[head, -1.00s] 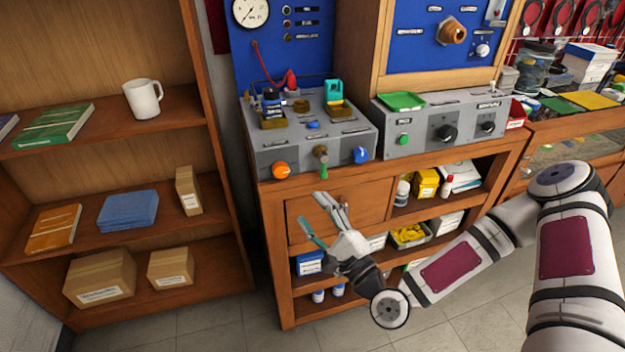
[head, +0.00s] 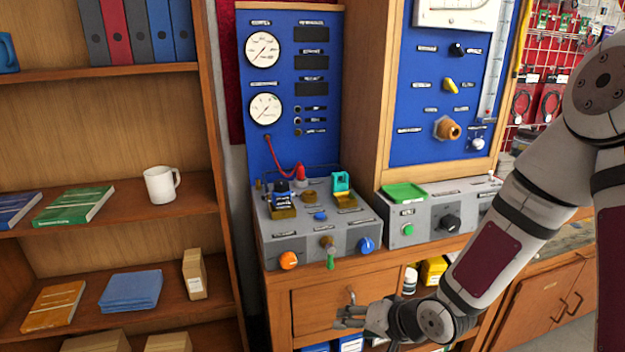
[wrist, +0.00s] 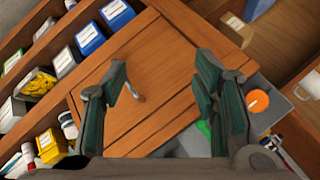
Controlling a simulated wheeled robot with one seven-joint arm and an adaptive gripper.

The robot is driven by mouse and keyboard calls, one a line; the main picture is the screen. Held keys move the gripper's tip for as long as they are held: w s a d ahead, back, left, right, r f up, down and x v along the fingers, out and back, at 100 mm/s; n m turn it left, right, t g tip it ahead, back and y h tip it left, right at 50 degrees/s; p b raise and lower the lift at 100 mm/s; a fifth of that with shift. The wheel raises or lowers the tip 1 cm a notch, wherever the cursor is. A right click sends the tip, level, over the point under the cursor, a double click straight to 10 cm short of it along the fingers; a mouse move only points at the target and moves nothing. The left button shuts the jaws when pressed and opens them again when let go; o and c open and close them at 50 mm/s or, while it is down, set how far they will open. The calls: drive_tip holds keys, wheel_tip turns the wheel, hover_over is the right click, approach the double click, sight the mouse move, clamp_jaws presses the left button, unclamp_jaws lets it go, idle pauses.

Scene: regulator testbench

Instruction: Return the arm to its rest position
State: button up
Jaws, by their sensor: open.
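My gripper (head: 350,316) is in front of the wooden cabinet door (head: 315,302) under the test bench in the head view. In the wrist view my gripper (wrist: 165,105) has its two green-padded fingers spread wide, with nothing between them but the view of the cabinet door (wrist: 165,72) and its metal handle behind. My arm (head: 495,255) comes in from the right side of the head view, bent at the elbow and pointing left.
The bench console (head: 315,235) with an orange knob (head: 288,261) stands above my gripper. A grey control box (head: 435,215) is right of it, partly behind my arm. A shelf unit with a white mug (head: 161,184) stands at left. Open cabinet shelves hold boxes (wrist: 90,40).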

drive_tip(key=s+d+r+n+h+p, duration=0.1)
drive_tip(key=s+d+r+h, duration=0.25)
drive_tip(key=d+r, duration=0.4)
drive_tip(key=s+d+r+n+h+p, duration=0.1)
drive_tip(key=s+d+r+h, duration=0.25)
drive_tip(key=r, duration=0.65)
drive_tip(key=s+r+g+p, duration=0.1)
drive_tip(key=s+r, duration=0.5)
drive_tip(key=s, duration=0.3)
drive_tip(key=s+a+r+g+y, duration=0.1)
drive_tip(key=s+r, duration=0.5)
drive_tip(key=s, duration=0.4)
drive_tip(key=shift+a+r+n+p, duration=0.15)
drive_tip(key=shift+r+n+p, duration=0.15)
drive_tip(key=shift+p, duration=0.1)
